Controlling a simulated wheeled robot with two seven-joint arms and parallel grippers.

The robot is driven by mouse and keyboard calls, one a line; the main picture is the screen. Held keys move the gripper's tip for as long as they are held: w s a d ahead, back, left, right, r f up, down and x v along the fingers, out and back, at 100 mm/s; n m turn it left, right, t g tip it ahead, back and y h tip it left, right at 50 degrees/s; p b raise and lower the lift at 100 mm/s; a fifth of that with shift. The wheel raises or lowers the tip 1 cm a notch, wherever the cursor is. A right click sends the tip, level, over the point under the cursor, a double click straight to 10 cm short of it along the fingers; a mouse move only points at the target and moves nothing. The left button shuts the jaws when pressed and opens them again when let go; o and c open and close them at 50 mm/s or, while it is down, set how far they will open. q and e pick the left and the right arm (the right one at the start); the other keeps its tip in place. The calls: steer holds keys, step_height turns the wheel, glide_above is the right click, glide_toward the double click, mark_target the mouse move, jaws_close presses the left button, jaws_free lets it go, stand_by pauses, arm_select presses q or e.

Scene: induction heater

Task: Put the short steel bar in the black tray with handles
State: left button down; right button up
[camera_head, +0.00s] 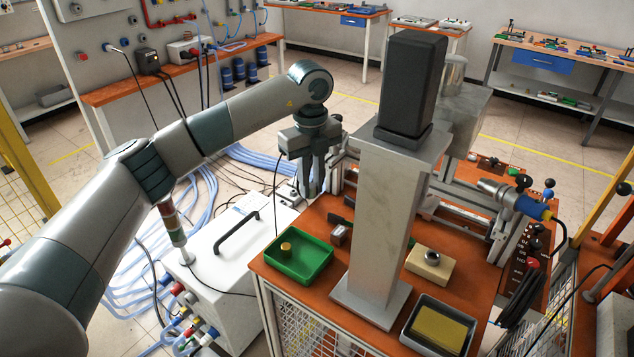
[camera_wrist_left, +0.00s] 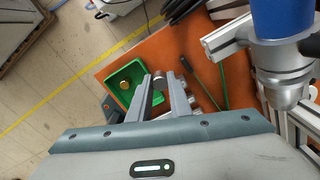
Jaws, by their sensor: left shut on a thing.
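My left gripper (camera_head: 310,190) hangs downward over the far left part of the orange table, behind the green tray. In the left wrist view its fingers (camera_wrist_left: 165,85) are closed on a short grey steel piece (camera_wrist_left: 160,78), which looks like the short steel bar. The fingers hide most of it, and I cannot make it out in the head view. A dark tray (camera_head: 409,341) with a yellow block in it sits at the table's front right. I cannot make out handles on it. My right gripper is not in view.
A green tray (camera_head: 277,273) with a brass piece stands at the table's left. A small steel block (camera_head: 338,235) lies beside it. A tall grey column (camera_head: 383,220) stands mid-table. A beige block (camera_head: 418,266) with a steel ring is to its right. A metal frame stands behind.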

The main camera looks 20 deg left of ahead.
arm_select(q)
steer(key=s+a+r+n, duration=0.1)
steer(key=s+a+n, duration=0.1)
steer(key=s+n, duration=1.6)
steer(key=n, duration=0.8)
steer(key=shift+s+r, duration=0.15)
steer(key=shift+a, duration=0.1)
steer(key=shift+s, duration=0.1)
